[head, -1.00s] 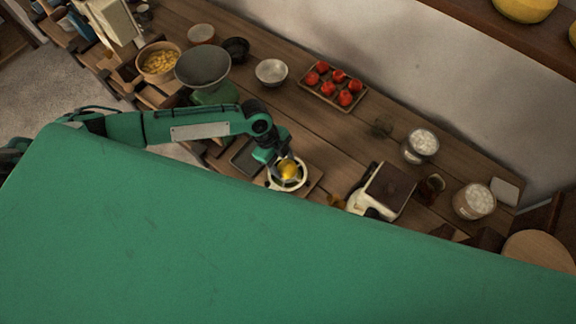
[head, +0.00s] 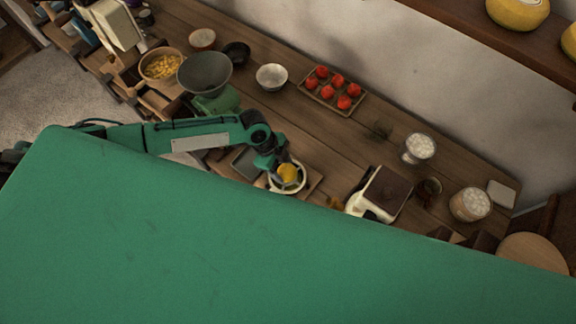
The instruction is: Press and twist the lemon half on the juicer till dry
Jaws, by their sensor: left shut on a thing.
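The yellow lemon half (head: 288,172) is at the white-rimmed juicer (head: 301,184), over its middle. My left gripper (head: 281,166) comes in from the left above the juicer and is shut on the lemon half. The gripper's fingers and the lemon hide the juicer's centre, so I cannot tell how firmly the lemon meets it. The juicer stands on a wooden board (head: 315,181) on the counter. My right gripper is not in view.
A dark tray (head: 244,164) lies left of the juicer. A white scale with a dark top (head: 388,191) stands to the right. A tray of tomatoes (head: 318,95), a white bowl (head: 271,77) and a large grey-green bowl (head: 205,73) stand behind. My green body covers the foreground.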

